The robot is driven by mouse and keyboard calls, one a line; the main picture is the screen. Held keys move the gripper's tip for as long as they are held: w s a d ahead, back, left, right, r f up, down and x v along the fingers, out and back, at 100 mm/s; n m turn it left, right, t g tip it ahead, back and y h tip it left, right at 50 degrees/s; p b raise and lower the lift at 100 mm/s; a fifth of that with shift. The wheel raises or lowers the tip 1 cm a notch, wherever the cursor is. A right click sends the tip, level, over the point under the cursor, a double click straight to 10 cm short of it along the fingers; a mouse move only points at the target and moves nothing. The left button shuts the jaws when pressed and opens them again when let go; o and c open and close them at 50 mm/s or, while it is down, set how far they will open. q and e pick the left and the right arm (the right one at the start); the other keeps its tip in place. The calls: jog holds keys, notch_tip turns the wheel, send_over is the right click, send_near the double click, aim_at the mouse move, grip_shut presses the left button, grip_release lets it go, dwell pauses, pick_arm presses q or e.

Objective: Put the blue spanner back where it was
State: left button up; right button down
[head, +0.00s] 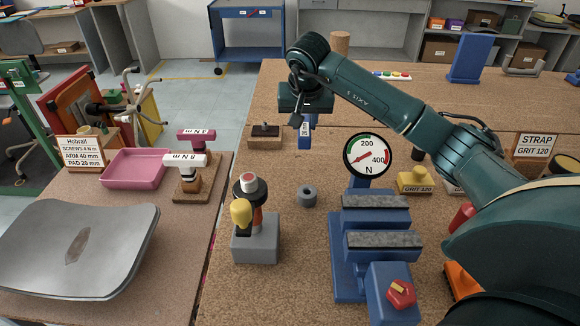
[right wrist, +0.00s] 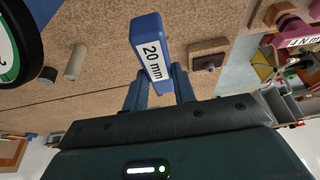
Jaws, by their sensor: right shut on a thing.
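My right gripper (head: 303,114) hangs over the far part of the near bench, fingers down. It is shut on the blue spanner (head: 305,132), which shows as a short blue bar. In the right wrist view the spanner (right wrist: 145,30) sticks out beyond the fingers (right wrist: 158,88) with a white label reading 20 mm. Its jaw shape is not visible, and I cannot tell whether it touches the bench. A wooden block with a dark top (head: 265,136) stands just left of it; it also shows in the right wrist view (right wrist: 207,62). My left gripper is not in view.
A round force gauge (head: 366,156) on a blue clamp stand (head: 375,202) is to the right. A grey block with a yellow-handled tool (head: 256,243), a grey ring (head: 307,196), drivers (head: 193,160) and a pink tray (head: 137,168) stand nearer or left. Bare bench lies below the gripper.

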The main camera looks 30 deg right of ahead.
aim_at(303, 136)
jog(key=f, duration=1.2)
jog(key=shift+w+p, duration=0.3)
jog(key=shift+p, duration=0.05)
jog(key=shift+f, duration=0.1)
jog(key=shift+f, duration=0.2)
jog(key=c, duration=1.1)
grip_release()
jog(key=shift+r, duration=0.1)
jog(key=shift+c, duration=0.2)
jog(key=shift+s+a+r, duration=0.1)
jog(key=shift+s+r, duration=0.05)
jog(key=shift+r, duration=0.45)
jog(key=v, duration=1.1)
jog(key=shift+s+b, duration=0.1)
jog(key=shift+b, duration=0.2)
jog(key=shift+a+f, duration=0.1)
